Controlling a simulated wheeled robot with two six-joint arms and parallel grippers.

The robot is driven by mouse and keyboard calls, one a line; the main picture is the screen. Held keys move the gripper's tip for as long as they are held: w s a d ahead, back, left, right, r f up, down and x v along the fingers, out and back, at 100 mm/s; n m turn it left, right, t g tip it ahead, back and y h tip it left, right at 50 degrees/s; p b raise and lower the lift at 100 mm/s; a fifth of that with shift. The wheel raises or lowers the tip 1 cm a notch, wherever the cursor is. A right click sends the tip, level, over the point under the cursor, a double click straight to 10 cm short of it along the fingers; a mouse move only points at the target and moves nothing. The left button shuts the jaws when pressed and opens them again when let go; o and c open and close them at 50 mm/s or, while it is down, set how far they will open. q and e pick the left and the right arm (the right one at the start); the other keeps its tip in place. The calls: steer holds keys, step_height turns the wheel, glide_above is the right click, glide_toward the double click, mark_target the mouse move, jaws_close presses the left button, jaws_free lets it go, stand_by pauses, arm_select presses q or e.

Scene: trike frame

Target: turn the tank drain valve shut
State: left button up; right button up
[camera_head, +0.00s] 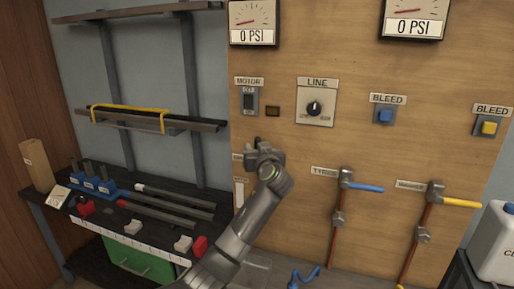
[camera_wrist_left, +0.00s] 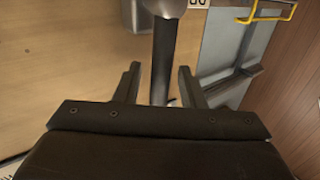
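My left gripper (camera_head: 258,148) is up against the wooden panel, left of the blue-handled valve. It hides most of what is behind it; only the edge of a small label shows beside it. In the left wrist view my left gripper (camera_wrist_left: 158,68) has its two fingers apart. A dark straight bar, apparently the drain valve's lever (camera_wrist_left: 163,58), runs between them from a grey rounded hub (camera_wrist_left: 166,5). I see gaps on both sides of the bar, so the fingers do not grip it. My right gripper is not in view.
Right of my gripper are a blue-handled valve (camera_head: 362,187) and a yellow-handled valve (camera_head: 458,202) on copper pipes. Above are two 0 PSI gauges, a line knob (camera_head: 314,108) and bleed buttons. A cluttered dark bench (camera_head: 125,176) stands left, a white canister (camera_head: 494,245) right.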

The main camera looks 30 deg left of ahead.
arm_select(q)
steer(key=shift+c, duration=0.3)
jaws_close()
steer(key=shift+d+f+b, duration=0.15)
steer(key=shift+b, duration=0.4)
steer(key=d+f+m+t+h+b, duration=0.3)
steer(key=m+t+b, duration=0.3)
steer(key=m+b, duration=0.3)
steer(key=w+d+f+m+t+h+b, duration=0.1)
steer(key=d+f+m+t+h+b, duration=0.2)
steer(key=m+b, duration=0.6)
steer(key=shift+w+f+m+t+h, duration=0.35)
steer(key=shift+m+t, duration=1.05)
steer(key=shift+m, duration=1.5)
steer(key=shift+s+d+f, duration=0.1)
steer(key=shift+f, duration=0.05)
